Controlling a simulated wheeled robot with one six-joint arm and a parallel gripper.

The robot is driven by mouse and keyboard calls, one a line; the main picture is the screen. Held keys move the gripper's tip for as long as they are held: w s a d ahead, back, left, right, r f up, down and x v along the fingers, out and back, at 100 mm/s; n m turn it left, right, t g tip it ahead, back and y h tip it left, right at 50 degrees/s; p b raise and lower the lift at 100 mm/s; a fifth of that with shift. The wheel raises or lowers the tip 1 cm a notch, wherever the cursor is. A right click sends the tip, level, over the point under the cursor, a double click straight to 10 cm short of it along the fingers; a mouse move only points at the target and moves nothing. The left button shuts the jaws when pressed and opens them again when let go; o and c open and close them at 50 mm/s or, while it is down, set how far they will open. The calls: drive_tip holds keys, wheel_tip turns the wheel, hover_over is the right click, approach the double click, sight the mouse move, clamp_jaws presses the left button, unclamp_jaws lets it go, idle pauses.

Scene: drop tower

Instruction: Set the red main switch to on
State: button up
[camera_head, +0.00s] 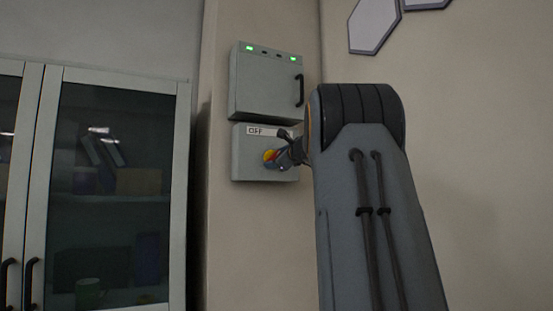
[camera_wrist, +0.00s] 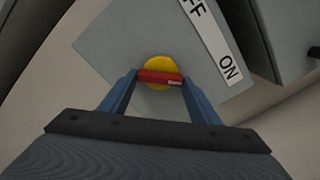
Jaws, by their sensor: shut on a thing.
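The red main switch (camera_wrist: 158,77) is a red bar handle on a round yellow disc (camera_wrist: 158,64), mounted on a grey switch box (camera_wrist: 112,50). A white label (camera_wrist: 212,38) beside it reads "ON" at one end and the end of "OFF" at the other. In the head view the box (camera_head: 250,171) hangs on the wall, with "OFF" readable and the yellow disc partly hidden by my gripper. My gripper (camera_wrist: 160,78) is shut on the red handle, one blue finger at each end. The wrist view is tilted against the box. I cannot tell which label the handle points to.
A grey cabinet (camera_head: 265,85) with green lights and a black handle hangs directly above the switch box. A glass-door cupboard (camera_head: 115,190) stands to the left. The wall (camera_head: 480,150) to the right is clear apart from hexagonal panels (camera_head: 374,22) high up.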

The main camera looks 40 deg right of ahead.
drive_tip(key=o, duration=1)
drive_tip(key=shift+o, duration=0.2)
drive_tip(key=b+v, duration=0.3)
drive_tip(key=v, duration=0.4)
drive_tip(key=shift+s, duration=0.4)
